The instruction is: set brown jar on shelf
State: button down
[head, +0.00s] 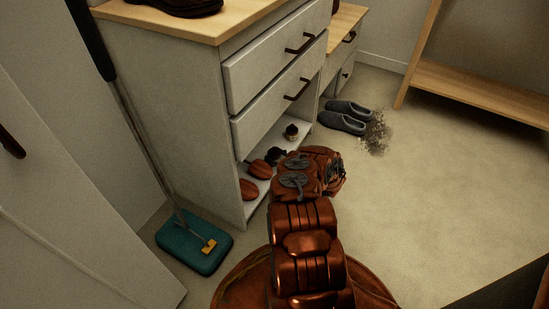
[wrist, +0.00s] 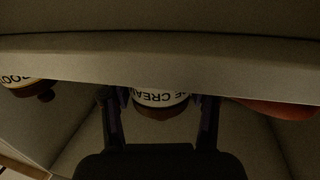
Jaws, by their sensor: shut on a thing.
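The brown jar (wrist: 161,98) has a white label reading "E CREAM" and sits between the fingers of my gripper (wrist: 160,104) in the wrist view. My gripper is shut on it. The jar's upper part in the picture is cut off by a pale board edge. In the head view my gripper (head: 276,155) is at the open bottom shelf (head: 305,133) of the white dresser, below its drawers. There I cannot make out the held jar. Whether the jar touches the shelf board I cannot tell.
Another labelled jar (wrist: 34,84) is left of the held one; a small jar (head: 291,132) shows on the shelf. Brown oval things (head: 260,169) lie near the shelf's front. Grey slippers (head: 345,117), a dusty patch (head: 377,133) and a teal mop (head: 195,243) are on the floor.

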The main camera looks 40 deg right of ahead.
dwell(0.3)
jog(key=c, duration=0.6)
grip_release()
jog(key=shift+o, duration=0.2)
jog(key=shift+r, duration=0.1)
jog(key=shift+s+r, duration=0.1)
jog(key=shift+s, duration=0.05)
jog(key=s+d, duration=0.1)
jog(key=s, duration=1)
jog(key=shift+s+r+p, duration=0.25)
jog(key=shift+s+p, duration=0.05)
jog(key=shift+p, duration=0.05)
